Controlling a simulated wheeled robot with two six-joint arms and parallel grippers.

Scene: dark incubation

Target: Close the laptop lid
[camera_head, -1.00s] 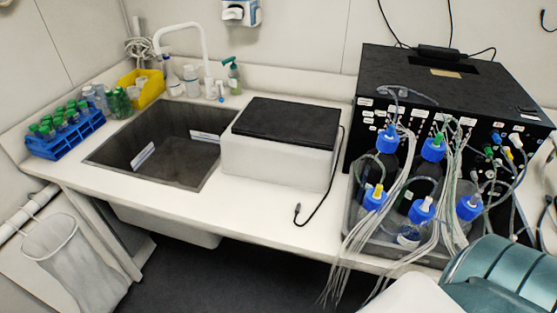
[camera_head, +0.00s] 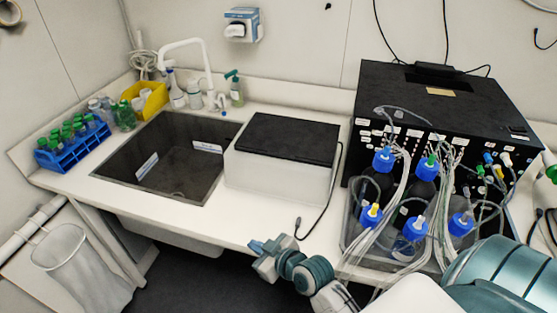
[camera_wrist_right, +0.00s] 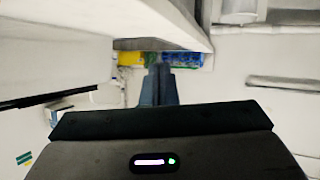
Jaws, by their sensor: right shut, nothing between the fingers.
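No laptop shows clearly in either view. My right gripper (camera_head: 256,246) is at the front edge of the counter in the head view, below the white box with a black top. Its fingers are together with nothing between them. They also show in the right wrist view (camera_wrist_right: 160,70), pointing away past the counter's edge. My left gripper is in neither view.
The white box with a black top (camera_head: 285,175) stands between the sink (camera_head: 165,160) and several blue-capped bottles (camera_head: 385,160) with tubes. A black cable hangs over the counter (camera_head: 255,222). A blue rack (camera_head: 75,150) and yellow bin (camera_head: 152,100) stand left.

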